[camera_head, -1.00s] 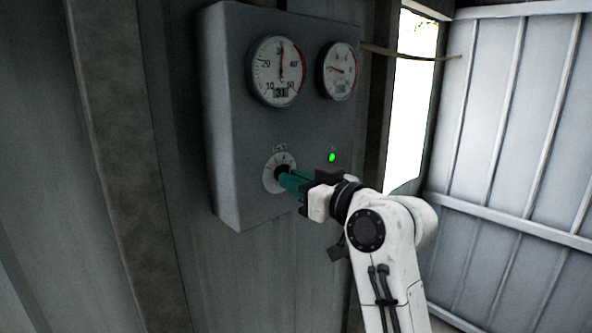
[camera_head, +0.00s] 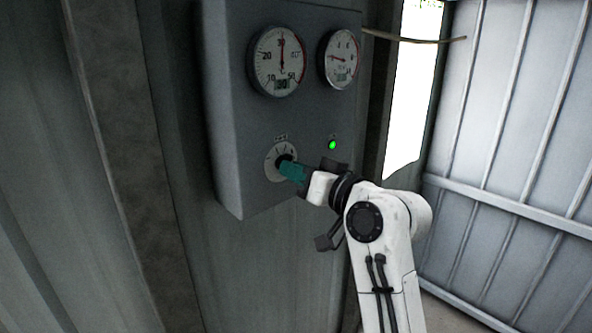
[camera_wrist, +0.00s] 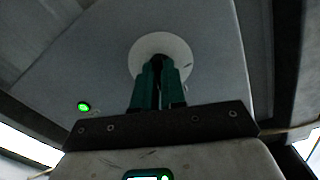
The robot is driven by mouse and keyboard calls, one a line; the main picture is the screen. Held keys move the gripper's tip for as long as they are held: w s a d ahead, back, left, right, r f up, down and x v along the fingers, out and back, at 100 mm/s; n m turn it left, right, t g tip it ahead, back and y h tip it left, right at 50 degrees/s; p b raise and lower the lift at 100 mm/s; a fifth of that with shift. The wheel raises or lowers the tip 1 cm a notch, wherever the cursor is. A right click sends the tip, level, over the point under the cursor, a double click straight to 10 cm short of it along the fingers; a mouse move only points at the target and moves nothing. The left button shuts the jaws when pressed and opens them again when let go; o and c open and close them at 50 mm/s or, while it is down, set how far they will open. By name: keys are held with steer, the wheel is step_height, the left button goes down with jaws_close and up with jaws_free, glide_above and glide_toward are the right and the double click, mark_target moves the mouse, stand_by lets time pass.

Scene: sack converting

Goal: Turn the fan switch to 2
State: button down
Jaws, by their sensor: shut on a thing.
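The fan switch (camera_head: 282,160) is a round dial with a white plate and a dark knob, low on a grey control box (camera_head: 305,115). My gripper (camera_head: 291,170), with teal fingers, is shut on the dark knob at the dial's centre. In the wrist view the white plate (camera_wrist: 147,52) shows behind the fingers (camera_wrist: 158,75), with the dark knob between them. The wrist is rolled, and the box looks tilted in that view. The fingers hide most of the knob, and the dial's marks are too small to read.
Two round gauges, a left one (camera_head: 279,62) and a right one (camera_head: 341,59), sit above on the box. A green lamp (camera_head: 332,145) is lit right of the dial. A corrugated wall (camera_head: 505,130) stands at right, past a bright opening (camera_head: 410,95).

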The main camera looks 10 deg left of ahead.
steer(key=shift+f, duration=0.1)
steer(key=c, duration=1.2)
jaws_free()
steer(key=b+v, duration=0.2)
steer(key=v, duration=0.8)
steer(key=shift+s+d, duration=0.3)
